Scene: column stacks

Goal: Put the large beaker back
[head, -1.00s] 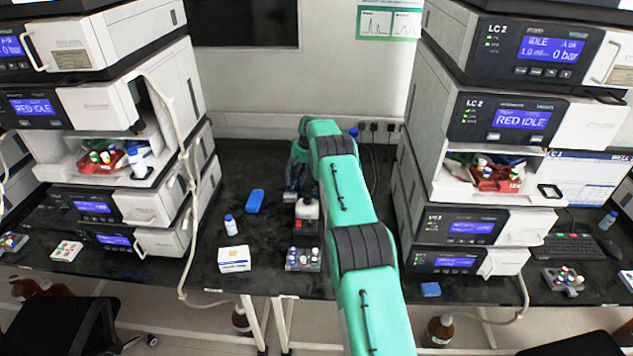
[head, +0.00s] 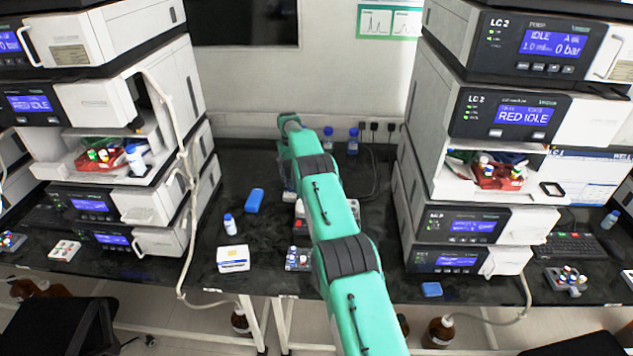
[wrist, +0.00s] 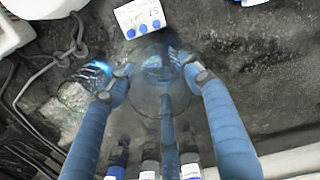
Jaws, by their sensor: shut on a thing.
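In the wrist view, my gripper (wrist: 157,78) is shut on a large clear glass beaker (wrist: 150,98), with one finger on each side of it. A second clear glass vessel (wrist: 78,92) is just left of the left finger. I cannot tell whether the held beaker touches the bench. In the head view, my green arm reaches to the back of the black bench, and it hides the gripper and most of the glassware. Faint clear glass (head: 289,178) shows at the arm's left edge; I cannot tell which vessel it is.
Blue-capped bottles (head: 328,140) (head: 353,141) stand at the back wall; several bottles (wrist: 150,166) line the wrist view's bottom edge. A white box (head: 233,258), small bottle (head: 229,224) and blue item (head: 254,200) are left of the arm. Instrument stacks (head: 160,180) (head: 460,190) flank the bench.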

